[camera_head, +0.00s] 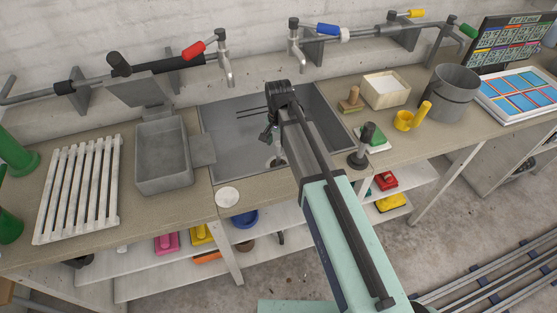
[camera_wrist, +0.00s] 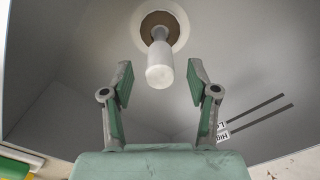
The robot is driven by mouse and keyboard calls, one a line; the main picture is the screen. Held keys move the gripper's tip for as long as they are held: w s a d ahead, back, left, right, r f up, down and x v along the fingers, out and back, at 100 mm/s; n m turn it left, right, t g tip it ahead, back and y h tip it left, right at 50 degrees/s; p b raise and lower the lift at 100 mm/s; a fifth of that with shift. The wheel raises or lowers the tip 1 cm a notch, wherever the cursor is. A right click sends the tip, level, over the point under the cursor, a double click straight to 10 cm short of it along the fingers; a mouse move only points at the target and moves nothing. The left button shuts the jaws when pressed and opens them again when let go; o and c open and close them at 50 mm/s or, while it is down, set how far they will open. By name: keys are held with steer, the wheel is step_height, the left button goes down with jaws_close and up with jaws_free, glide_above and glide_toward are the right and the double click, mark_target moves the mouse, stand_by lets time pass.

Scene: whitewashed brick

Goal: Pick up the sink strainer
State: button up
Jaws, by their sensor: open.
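The sink strainer (camera_wrist: 160,64) appears to be the pale piece with a rounded, upright handle at the drain, at the top middle of the wrist view. It stands over a brown opening with a white ring. In the head view, the drain area (camera_head: 277,161) on the sink floor is partly hidden by my arm. My gripper (camera_wrist: 160,75) is open and empty, with one finger on each side of the handle in the picture. I cannot tell how far the handle is beyond the fingertips. In the head view my gripper (camera_head: 268,134) is inside the sink.
The grey sink (camera_head: 228,125) has walls around my gripper. Taps (camera_head: 225,70) hang above its back edge. A grey tub (camera_head: 165,180) and white slatted rack (camera_head: 78,190) stand left. A dark-handled tool (camera_head: 364,145), white box (camera_head: 385,88) and bucket (camera_head: 452,92) stand right.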

mark_target(279, 149)
steer(key=shift+f+p, duration=0.55)
steer(key=shift+f, duration=1.25)
jaws_close()
steer(key=shift+r, duration=0.15)
step_height(279, 149, up, 20)
steer(key=b, duration=0.4)
steer(key=shift+b, duration=0.3)
steer(key=shift+p, duration=0.35)
